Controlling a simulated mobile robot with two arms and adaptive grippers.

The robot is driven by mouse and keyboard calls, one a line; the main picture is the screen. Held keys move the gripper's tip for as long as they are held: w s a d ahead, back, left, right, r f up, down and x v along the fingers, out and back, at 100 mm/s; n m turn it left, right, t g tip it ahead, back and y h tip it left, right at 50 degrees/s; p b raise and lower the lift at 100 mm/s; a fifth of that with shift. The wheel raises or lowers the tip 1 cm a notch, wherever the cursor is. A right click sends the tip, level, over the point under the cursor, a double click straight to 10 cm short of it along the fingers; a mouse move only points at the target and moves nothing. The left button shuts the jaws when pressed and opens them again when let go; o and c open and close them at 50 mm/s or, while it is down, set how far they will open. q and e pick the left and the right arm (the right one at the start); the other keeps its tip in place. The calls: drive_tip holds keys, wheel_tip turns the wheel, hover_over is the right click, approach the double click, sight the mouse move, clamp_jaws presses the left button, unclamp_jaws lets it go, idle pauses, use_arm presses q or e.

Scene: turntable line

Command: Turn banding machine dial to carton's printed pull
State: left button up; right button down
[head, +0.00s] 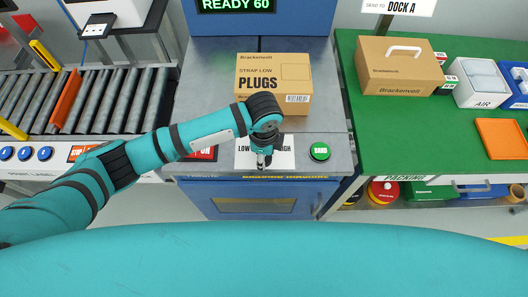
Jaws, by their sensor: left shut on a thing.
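The cardboard carton (245,88) sits on the grey top of the banding machine (210,68). Its print reads "Brackenveil", "STRAP LOW" and "PLUGS", with a barcode at its lower right. In front of it is a white dial plate (285,158) with "LOW" at its left and "HIGH" at its right. My left gripper (264,162) points down over the middle of this plate, shut on the dial, which it hides. The dial's pointing direction cannot be seen. The machine's display (237,5) reads "READY 60". My right gripper is out of view.
A green "BAND" button (320,151) is right of the dial plate; a red button (203,153) is left, partly behind my arm. A roller conveyor (105,98) lies left. A green packing table (425,125) at right holds another carton (395,72) and an orange tray (502,140).

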use_arm(q)
drive_tip(key=n+p, duration=0.1)
drive_tip(key=p, duration=0.1)
drive_tip(key=n+p, duration=0.3)
drive_tip(key=p, duration=0.1)
drive_tip(key=shift+s+r+n, duration=0.1)
drive_tip(key=shift+r+n, duration=0.2)
drive_tip(key=n+p, duration=0.2)
drive_tip(key=shift+d+f+n+p, duration=0.1)
drive_tip(key=shift+n+p, duration=0.2)
drive_tip(key=shift+p, duration=0.05)
drive_tip(key=shift+f+n+p, duration=0.1)
drive_tip(key=shift+n+p, duration=0.3)
drive_tip(key=shift+n, duration=0.1)
drive_tip(key=o, duration=1.2)
wheel_tip(320, 180, up, 12)
drive_tip(key=shift+f, duration=0.1)
